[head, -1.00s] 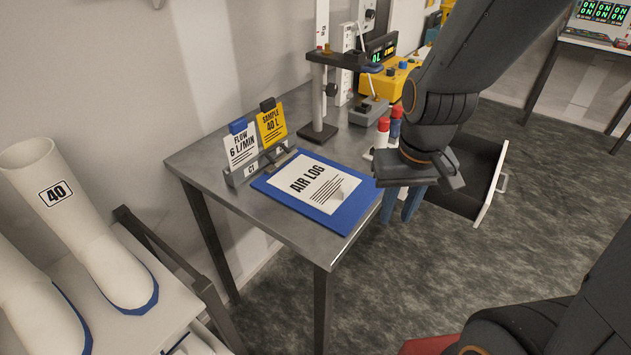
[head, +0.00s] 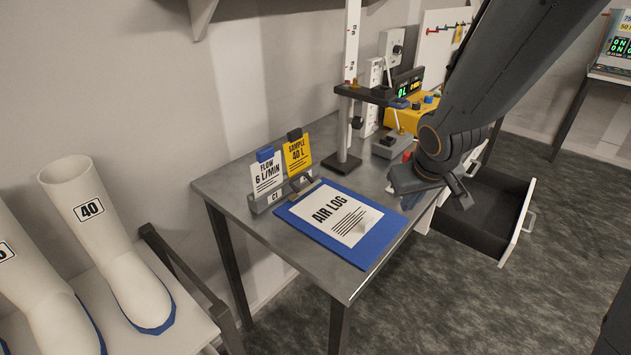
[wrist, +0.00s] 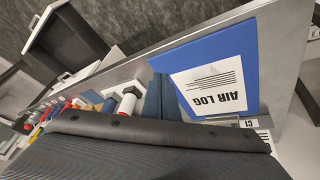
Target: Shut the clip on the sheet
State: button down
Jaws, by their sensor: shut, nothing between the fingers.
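The blue clipboard (head: 373,246) lies flat on the metal desk with its AIR LOG sheet (head: 343,215) on top. It also shows in the wrist view (wrist: 194,105). The dark grey clip (head: 303,184) is at the board's far-left end, by the card holder, and looks raised above the sheet.
A card holder (head: 268,201) with a blue-clipped FLOW card and a yellow SAMPLE card stands just behind the clip. A stand (head: 343,160) and yellow unit (head: 412,115) are farther back. An open drawer (head: 528,222) juts out on the right. White boots (head: 105,235) stand at left.

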jog(key=w+a+r+n+t+y, duration=0.2)
jog(key=w+a+n+y, duration=0.1)
jog(key=w+a, duration=0.4)
jog(key=n+g+y+p, duration=0.1)
jog(key=n+y, duration=0.3)
jog(key=y, duration=0.1)
send_near(312, 187)
notch_tip(312, 187, up, 3)
jog(key=shift+a+f, duration=0.1)
jog(key=p+x, duration=0.1)
jog(key=x, duration=0.9)
jog(key=shift+d, duration=0.2)
